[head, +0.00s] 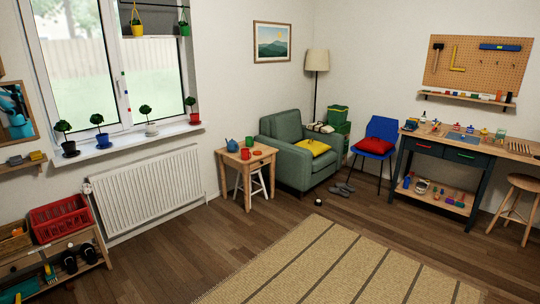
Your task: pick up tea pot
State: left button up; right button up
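A blue tea pot (232,145) stands upright on the small wooden side table (262,158), near its back left corner, to the left of the green armchair. Beside it on the table are a green cup (249,142) and a red mug (245,153). A small red item lies near them, too small to make out. Neither of my grippers shows in the head view.
A green armchair (297,150) with a yellow cushion stands right of the side table. A white radiator (150,190) is on the wall to the left. A striped rug (345,265) covers the front floor. Bare floor lies before the table, with a small dark ball (318,202).

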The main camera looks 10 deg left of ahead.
aim_at(232, 146)
jog(key=i+j+u, duration=0.35)
jog(key=i, duration=0.7)
jog(key=i+u, duration=0.3)
jog(key=i, duration=0.75)
jog(key=i+z, duration=0.1)
jog(key=i, duration=0.65)
jog(key=i+j, duration=0.2)
jog(key=i, duration=0.5)
jog(key=i+j+z, duration=0.15)
jog(key=i, duration=0.6)
jog(key=i+j+z, duration=0.25)
jog(key=i+z, duration=0.25)
jog(key=i+j+z, duration=0.45)
jog(key=i, duration=0.25)
jog(key=j, duration=0.1)
